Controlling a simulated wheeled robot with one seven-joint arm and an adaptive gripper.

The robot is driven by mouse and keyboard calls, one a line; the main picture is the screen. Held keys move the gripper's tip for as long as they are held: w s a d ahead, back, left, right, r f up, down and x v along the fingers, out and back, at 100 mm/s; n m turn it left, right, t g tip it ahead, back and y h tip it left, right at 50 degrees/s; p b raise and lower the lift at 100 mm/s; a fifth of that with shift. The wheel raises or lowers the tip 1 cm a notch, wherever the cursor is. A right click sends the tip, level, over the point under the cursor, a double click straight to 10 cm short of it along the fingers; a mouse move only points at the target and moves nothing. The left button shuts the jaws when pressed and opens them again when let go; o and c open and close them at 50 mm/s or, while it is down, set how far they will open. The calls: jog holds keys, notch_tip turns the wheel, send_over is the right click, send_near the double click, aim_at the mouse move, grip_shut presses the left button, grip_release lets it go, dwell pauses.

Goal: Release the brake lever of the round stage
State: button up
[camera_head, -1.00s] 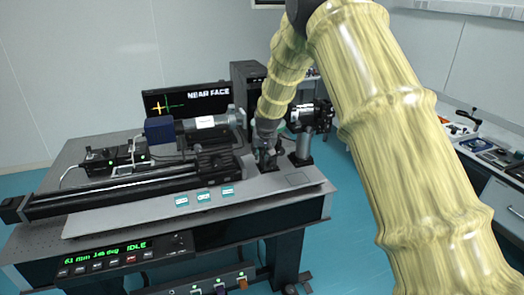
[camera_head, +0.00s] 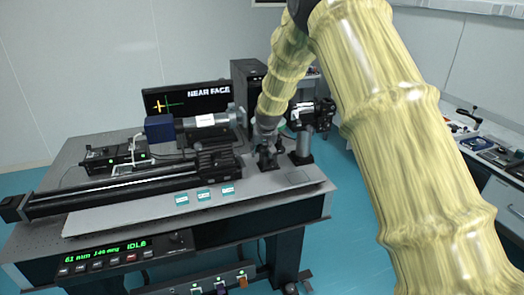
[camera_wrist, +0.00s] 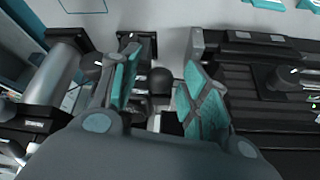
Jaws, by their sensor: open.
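My gripper (camera_head: 266,143) is low over the right part of the table in the head view, by a small dark mount (camera_head: 267,160). In the wrist view my gripper (camera_wrist: 163,88) is open, its two teal-padded fingers apart. A dark rounded knob (camera_wrist: 161,80) shows in the gap between the fingers; I see no clear grip on it. I cannot tell for sure whether it is the brake lever's end. The round stage is not clearly made out; my gripper and arm hide part of that area.
A long black rail (camera_head: 110,192) runs along the table's left. A silver tube (camera_head: 207,121) is above it. A dark instrument on a post (camera_head: 303,145) stands close right of my gripper. Three small labelled plates (camera_head: 204,194) lie in front. A monitor (camera_head: 187,98) stands behind.

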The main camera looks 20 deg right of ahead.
jog(key=v, duration=1.1)
jog(key=shift+r, duration=0.2)
jog(key=shift+s, duration=0.1)
jog(key=s+f+g+b, duration=0.1)
jog(key=s+f, duration=0.7)
jog(key=f, duration=0.4)
jog(key=s+a+f+n+g, duration=0.1)
jog(key=s+f, duration=0.6)
jog(key=f, duration=0.6)
jog(key=s+f+g+b, duration=0.1)
jog(key=s+f, duration=0.7)
jog(key=f, duration=0.4)
jog(key=s+a+f+g, duration=0.1)
jog(key=s+f, duration=0.3)
jog(key=s, duration=0.7)
jog(key=s+a+f+n+g+b, duration=0.1)
jog(key=s+f, duration=0.4)
jog(key=s, duration=0.7)
jog(key=s+f+b, duration=0.1)
jog(key=s+f, duration=0.3)
jog(key=s, duration=0.8)
jog(key=shift+a+f+g+y, duration=0.3)
jog(key=shift+a+f+g, duration=0.05)
jog(key=shift+a+g, duration=0.05)
